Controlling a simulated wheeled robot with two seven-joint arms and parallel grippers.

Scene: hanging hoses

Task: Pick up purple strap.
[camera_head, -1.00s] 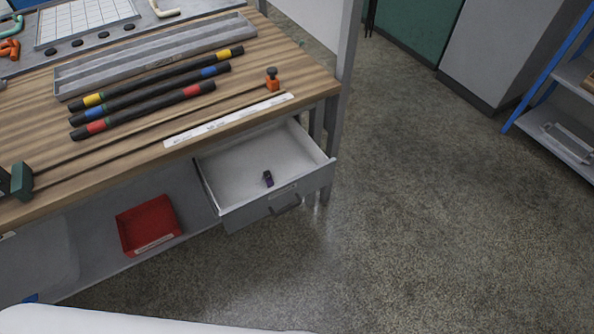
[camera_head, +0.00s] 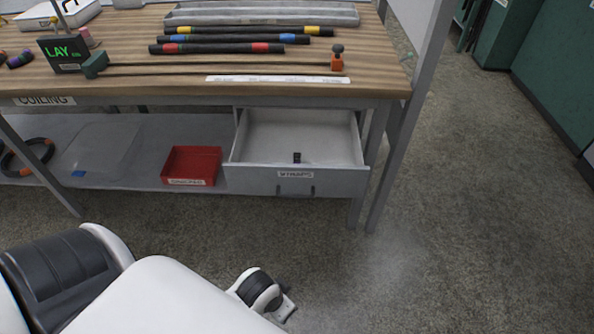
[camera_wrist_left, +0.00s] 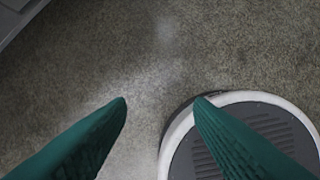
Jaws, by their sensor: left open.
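A small dark strap (camera_head: 297,157) lies on the floor of the open drawer (camera_head: 296,181) under the workbench. Its purple colour is hard to make out in the head view now. My left arm reaches in from the lower left of the head view, and its end is low in front of the bench, over the floor. In the left wrist view my left gripper (camera_wrist_left: 161,100) has its two green fingers wide apart with nothing between them. The strap is not in the wrist view. My right gripper is not in view.
The wooden workbench (camera_head: 230,85) holds several banded black hoses, a rod with an orange end (camera_head: 337,62) and a grey tray. A red bin (camera_head: 191,165) sits on the lower shelf left of the drawer. A bench leg (camera_head: 398,130) stands right of it. The floor in front is clear.

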